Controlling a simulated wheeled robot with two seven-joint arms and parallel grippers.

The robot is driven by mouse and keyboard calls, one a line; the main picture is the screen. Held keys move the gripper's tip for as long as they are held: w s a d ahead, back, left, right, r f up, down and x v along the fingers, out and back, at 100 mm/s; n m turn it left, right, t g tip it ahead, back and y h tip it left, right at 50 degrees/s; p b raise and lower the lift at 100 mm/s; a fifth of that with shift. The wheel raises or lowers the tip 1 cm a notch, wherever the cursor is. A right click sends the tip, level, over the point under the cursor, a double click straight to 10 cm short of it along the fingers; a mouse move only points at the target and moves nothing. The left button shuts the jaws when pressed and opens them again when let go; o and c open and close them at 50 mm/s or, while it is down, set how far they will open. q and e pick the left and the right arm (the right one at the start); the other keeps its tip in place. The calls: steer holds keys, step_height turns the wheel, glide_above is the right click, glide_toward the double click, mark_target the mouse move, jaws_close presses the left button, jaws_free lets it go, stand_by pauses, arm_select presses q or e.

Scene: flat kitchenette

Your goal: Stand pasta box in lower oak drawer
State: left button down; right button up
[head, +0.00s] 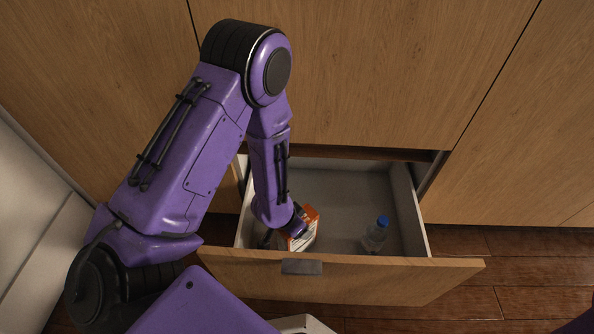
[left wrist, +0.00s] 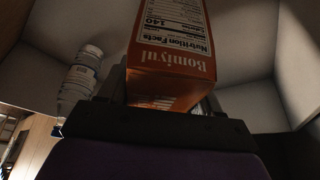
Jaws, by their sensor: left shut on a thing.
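The pasta box (head: 308,226) is orange with a white label, and it is inside the open lower oak drawer (head: 350,278), near the front panel and left of the middle. My left gripper (head: 290,236) reaches down into the drawer and is shut on the box; its fingers are mostly hidden by my wrist. In the left wrist view the box (left wrist: 172,60) shows its orange side and nutrition label between the fingers (left wrist: 165,100). Whether its base touches the drawer floor cannot be told. My right gripper is not in view.
A clear bottle with a blue cap (head: 376,234) stands in the drawer to the right of the box, near the front; it also shows in the left wrist view (left wrist: 78,82). The drawer floor behind is bare. Oak fronts (head: 370,70) rise above the drawer.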

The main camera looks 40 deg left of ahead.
arm_select(q)
steer(key=shift+c, duration=1)
jaws_free()
steer(key=p+v, duration=0.5)
steer(key=v, duration=0.7)
steer(key=shift+s+r+p, duration=0.1)
steer(key=shift+p, duration=0.3)
